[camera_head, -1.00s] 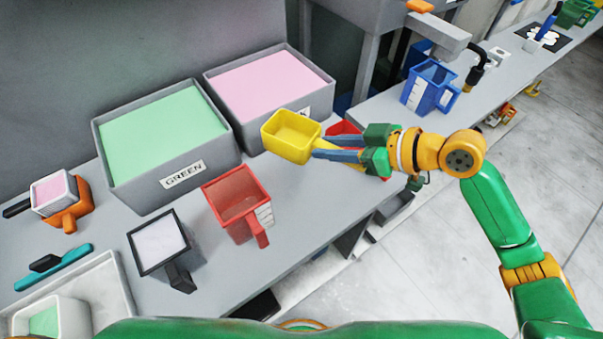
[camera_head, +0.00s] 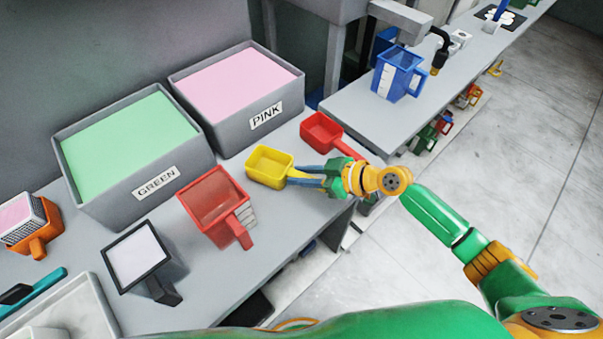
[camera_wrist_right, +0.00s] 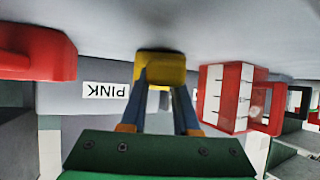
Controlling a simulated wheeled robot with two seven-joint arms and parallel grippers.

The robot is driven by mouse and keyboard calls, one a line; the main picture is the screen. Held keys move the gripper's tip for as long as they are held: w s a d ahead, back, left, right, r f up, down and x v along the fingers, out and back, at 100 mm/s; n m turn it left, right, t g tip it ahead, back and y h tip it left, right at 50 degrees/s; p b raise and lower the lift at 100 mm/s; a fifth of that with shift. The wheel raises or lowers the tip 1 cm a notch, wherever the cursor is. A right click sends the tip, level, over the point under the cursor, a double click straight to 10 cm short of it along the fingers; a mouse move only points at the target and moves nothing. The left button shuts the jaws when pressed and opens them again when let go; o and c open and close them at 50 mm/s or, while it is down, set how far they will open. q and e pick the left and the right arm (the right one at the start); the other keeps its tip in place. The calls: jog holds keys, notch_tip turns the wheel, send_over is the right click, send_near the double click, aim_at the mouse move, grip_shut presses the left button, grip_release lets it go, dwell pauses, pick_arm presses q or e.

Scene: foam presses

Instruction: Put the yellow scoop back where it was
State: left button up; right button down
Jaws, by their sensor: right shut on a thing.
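The yellow scoop (camera_head: 268,167) is at the table between the red measuring jug (camera_head: 219,203) and the red scoop (camera_head: 322,132). It is upright and looks empty. My right gripper (camera_head: 297,176) is shut on its handle. In the right wrist view the yellow scoop (camera_wrist_right: 160,70) sits between my fingertips, close to the grey table surface; I cannot tell whether it touches. My left gripper is not in view.
The PINK bin (camera_head: 190,93) and GREEN bin (camera_head: 83,180) stand behind. A blue jug (camera_head: 397,73) stands on the far bench. The table's front edge lies close to my right gripper.

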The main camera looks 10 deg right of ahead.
jog(key=shift+f, duration=0.2)
jog(key=c, duration=0.7)
grip_release()
jog(key=shift+r, duration=0.1)
jog(key=shift+o, duration=0.2)
jog(key=shift+r+p, duration=0.4)
jog(key=b+v, duration=0.1)
jog(key=v, duration=0.2)
jog(key=b+v, duration=0.1)
jog(key=v, duration=0.3)
jog(key=b+v, duration=0.1)
jog(key=v, duration=0.3)
jog(key=shift+s+d+f, duration=0.1)
jog(key=shift+d+f, duration=0.05)
jog(key=shift+f, duration=0.25)
jog(key=shift+s+d+r, duration=0.2)
jog(key=shift+r, duration=0.3)
